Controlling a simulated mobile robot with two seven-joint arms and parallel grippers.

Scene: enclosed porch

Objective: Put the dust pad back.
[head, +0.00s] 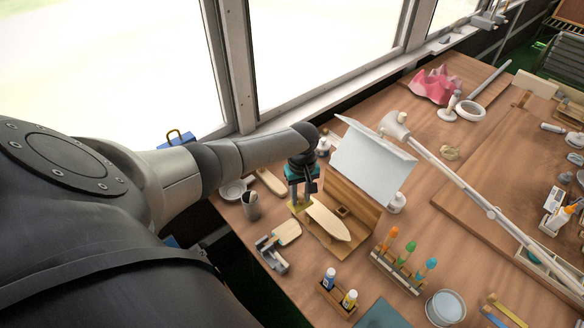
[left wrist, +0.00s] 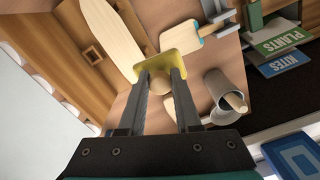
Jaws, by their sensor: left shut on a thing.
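My left gripper (head: 301,198) is shut on a small yellow pad, which I take for the dust pad (left wrist: 182,64). In the left wrist view the pad lies across the tips of both fingers (left wrist: 160,78). In the head view my gripper points down at the left end of a wooden stand (head: 362,205), with a bit of yellow showing under it. The stand has a small square wooden frame (left wrist: 92,53) on it and a pale pointed board (left wrist: 110,35) in front. I cannot tell whether the pad touches the stand. My right gripper is not in view.
A grey cup (head: 250,206) with a stick stands left of the stand.

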